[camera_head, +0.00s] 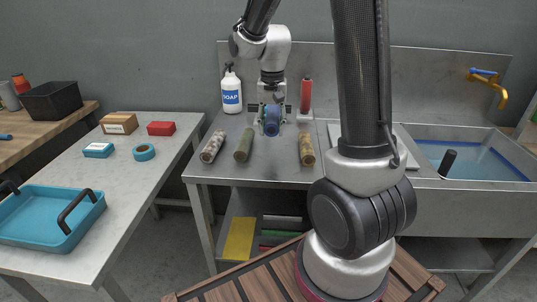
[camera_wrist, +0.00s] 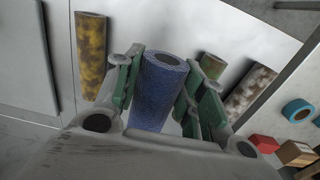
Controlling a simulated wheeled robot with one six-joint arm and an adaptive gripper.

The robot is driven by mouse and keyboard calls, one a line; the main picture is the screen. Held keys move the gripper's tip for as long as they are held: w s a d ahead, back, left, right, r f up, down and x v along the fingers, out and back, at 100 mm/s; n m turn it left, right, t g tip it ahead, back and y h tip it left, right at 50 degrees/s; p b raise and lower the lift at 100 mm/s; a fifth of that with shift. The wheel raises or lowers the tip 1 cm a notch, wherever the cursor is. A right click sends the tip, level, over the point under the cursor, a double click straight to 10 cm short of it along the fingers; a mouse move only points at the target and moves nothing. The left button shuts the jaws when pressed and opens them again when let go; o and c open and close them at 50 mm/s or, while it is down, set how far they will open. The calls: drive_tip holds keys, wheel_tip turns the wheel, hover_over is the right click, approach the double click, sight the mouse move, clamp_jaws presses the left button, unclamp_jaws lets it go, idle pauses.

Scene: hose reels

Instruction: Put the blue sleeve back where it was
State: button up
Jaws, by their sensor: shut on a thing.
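The blue sleeve (camera_head: 271,122) is between the fingers of my gripper (camera_head: 271,110), over the steel counter (camera_head: 275,171). In the wrist view the blue sleeve (camera_wrist: 158,95) lies between the green finger pads of my gripper (camera_wrist: 160,90), which are shut on it. Its open end shows. I cannot tell whether it touches the counter. A green sleeve (camera_head: 244,145) and a white-brown mottled sleeve (camera_head: 212,146) lie to its left in the head view. A yellow-brown mottled sleeve (camera_head: 306,149) lies to its right. A gap separates the green and yellow-brown sleeves.
A soap bottle (camera_head: 231,92) and a red upright cylinder (camera_head: 306,94) stand at the back of the counter. A sink (camera_head: 450,180) is at the right. The left table holds a blue tray (camera_head: 45,238), small boxes and a teal tape roll (camera_head: 144,153).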

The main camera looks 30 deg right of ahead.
hover_over(273, 162)
wheel_tip(273, 162, down, 6)
drive_tip(key=shift+f, duration=2.1)
drive_tip(key=o, duration=1)
drive_tip(key=shift+f, duration=0.1)
